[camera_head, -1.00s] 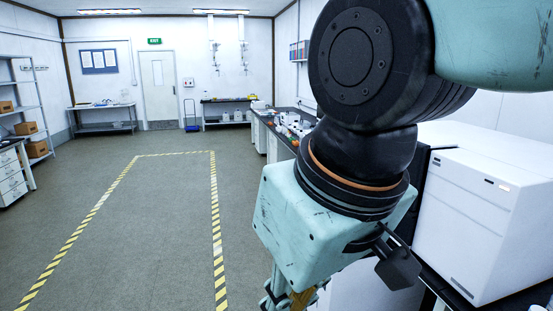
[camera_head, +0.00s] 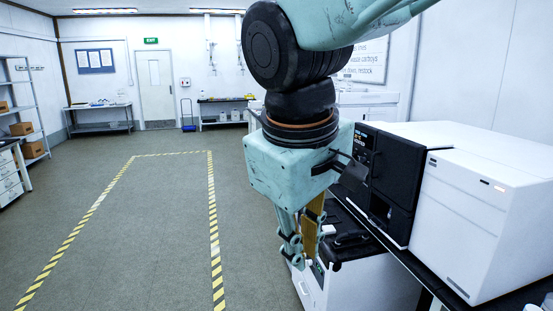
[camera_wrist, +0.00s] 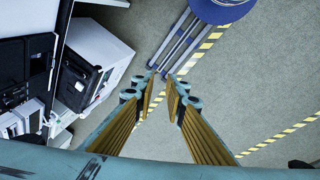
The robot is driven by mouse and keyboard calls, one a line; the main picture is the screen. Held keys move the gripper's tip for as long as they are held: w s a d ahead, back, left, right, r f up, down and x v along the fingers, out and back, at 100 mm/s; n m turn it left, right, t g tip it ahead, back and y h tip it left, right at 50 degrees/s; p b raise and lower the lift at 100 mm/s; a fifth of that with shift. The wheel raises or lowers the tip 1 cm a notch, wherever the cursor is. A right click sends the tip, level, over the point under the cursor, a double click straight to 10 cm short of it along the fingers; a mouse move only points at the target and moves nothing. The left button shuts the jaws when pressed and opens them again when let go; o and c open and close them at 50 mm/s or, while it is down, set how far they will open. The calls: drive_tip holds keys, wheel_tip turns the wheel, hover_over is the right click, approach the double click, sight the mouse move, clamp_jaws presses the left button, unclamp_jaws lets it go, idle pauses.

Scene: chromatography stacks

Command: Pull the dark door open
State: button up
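The dark door appears to be the black front (camera_head: 390,185) of a stacked instrument on the right-hand bench. It looks closed, and my wrist partly covers its left side. In the wrist view, a black instrument front (camera_wrist: 28,70) shows at the far left; I cannot tell if it is the same face. My gripper (camera_head: 305,240) hangs pointing down, left of the black front and apart from it. In the wrist view, its two yellow-padded fingers (camera_wrist: 162,85) stand apart with only floor between them. It is open and empty.
A low white unit with a black top (camera_head: 345,240) stands close behind and right of my gripper. A large white instrument (camera_head: 480,205) adjoins the black one. The taped floor area (camera_head: 150,230) is clear.

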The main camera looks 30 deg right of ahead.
drive_tip(key=w+d+n+g+h+p, duration=0.1)
drive_tip(key=w+d+n+g+h, duration=0.15)
drive_tip(key=w+d, duration=0.8)
drive_tip(key=w+d+r+n+g+h+p, duration=0.1)
drive_tip(key=w+d+n+h, duration=0.15)
drive_tip(key=w+d, duration=0.8)
drive_tip(key=w+d+n+g+h+p, duration=0.15)
drive_tip(key=w+d+h, duration=0.3)
drive_tip(key=d, duration=1.15)
drive_tip(key=w+d+f+n+h, duration=0.2)
drive_tip(key=w+d+f, duration=0.2)
drive_tip(key=d, duration=0.4)
drive_tip(key=w+d+f+n+h, duration=0.1)
drive_tip(key=w+d+f+n, duration=0.2)
drive_tip(key=w+d, duration=0.4)
drive_tip(key=w+d+f+n+h, duration=0.2)
drive_tip(key=w+d+f, duration=0.4)
drive_tip(key=d, duration=0.4)
drive_tip(key=shift+w+d+n+h+p, duration=0.15)
drive_tip(key=shift+d+n+h+p, duration=0.25)
drive_tip(key=shift+n, duration=0.25)
drive_tip(key=shift+d+f, duration=0.1)
drive_tip(key=b, duration=0.2)
hover_over(371, 175)
drive_tip(key=shift+w+d, duration=0.15)
drive_tip(key=shift+d, duration=0.2)
